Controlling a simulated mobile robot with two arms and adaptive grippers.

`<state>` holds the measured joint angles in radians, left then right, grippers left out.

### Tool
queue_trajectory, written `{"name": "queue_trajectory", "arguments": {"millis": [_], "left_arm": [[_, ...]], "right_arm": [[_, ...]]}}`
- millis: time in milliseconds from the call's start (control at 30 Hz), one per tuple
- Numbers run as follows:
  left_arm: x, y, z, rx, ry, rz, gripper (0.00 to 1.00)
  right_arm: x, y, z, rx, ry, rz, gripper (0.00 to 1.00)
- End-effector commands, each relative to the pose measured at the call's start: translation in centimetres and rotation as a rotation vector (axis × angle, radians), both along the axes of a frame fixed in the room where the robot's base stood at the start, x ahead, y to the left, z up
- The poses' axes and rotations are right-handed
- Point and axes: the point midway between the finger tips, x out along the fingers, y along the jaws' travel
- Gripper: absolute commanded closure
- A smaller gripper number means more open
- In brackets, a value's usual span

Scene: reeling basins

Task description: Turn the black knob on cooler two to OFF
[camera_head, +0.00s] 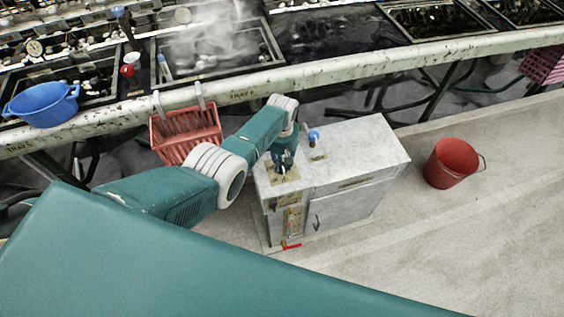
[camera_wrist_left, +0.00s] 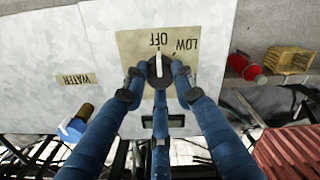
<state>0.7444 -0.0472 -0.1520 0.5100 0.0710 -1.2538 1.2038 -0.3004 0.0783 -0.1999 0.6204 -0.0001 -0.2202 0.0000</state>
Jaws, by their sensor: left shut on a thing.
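The pale grey cooler cabinet (camera_head: 360,148) stands on the floor; I cannot read its number. My left gripper (camera_head: 284,162) is over its top left corner and hides the knob in the head view. In the left wrist view the black knob (camera_wrist_left: 155,78) sits on a tan dial plate (camera_wrist_left: 133,45) marked OFF and LOW, upside down in this view. The knob's white pointer (camera_wrist_left: 160,66) points toward OFF. The fingers of my left gripper (camera_wrist_left: 157,72) are closed around the knob from both sides. My right gripper is not in view.
A blue tap handle (camera_head: 313,136) rises from the cooler top beside the gripper. A red basket (camera_head: 186,132) hangs on the basin rail (camera_head: 330,68) behind my arm. A red bucket (camera_head: 451,163) stands on the floor to the right, with open floor around it.

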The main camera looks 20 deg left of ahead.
Motion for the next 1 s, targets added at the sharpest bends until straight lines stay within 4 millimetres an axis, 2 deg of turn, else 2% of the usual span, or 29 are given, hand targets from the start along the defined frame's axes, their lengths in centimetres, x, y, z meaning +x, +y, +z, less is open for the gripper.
{"name": "queue_trajectory", "arguments": {"millis": [33,100,133,567,800,1000], "left_arm": [[-0.2,-0.1,-0.1,-0.002,0.005,0.001,0.72],[-0.2,-0.1,-0.1,-0.003,0.004,0.000,0.58],[-0.1,-0.1,-0.1,-0.003,0.004,0.000,0.55],[0.1,-0.1,0.6,-0.002,-0.002,-0.001,0.55],[0.0,0.0,3.2,-0.002,-0.004,-0.001,0.55],[0.1,-0.1,7.2,-0.003,-0.003,0.000,0.55]], "right_arm": [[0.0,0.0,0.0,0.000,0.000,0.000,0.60],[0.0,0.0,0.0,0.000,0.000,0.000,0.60],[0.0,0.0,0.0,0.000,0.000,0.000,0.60],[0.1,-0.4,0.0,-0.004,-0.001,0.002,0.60],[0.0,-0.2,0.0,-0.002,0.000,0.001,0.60],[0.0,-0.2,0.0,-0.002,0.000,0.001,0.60]]}}
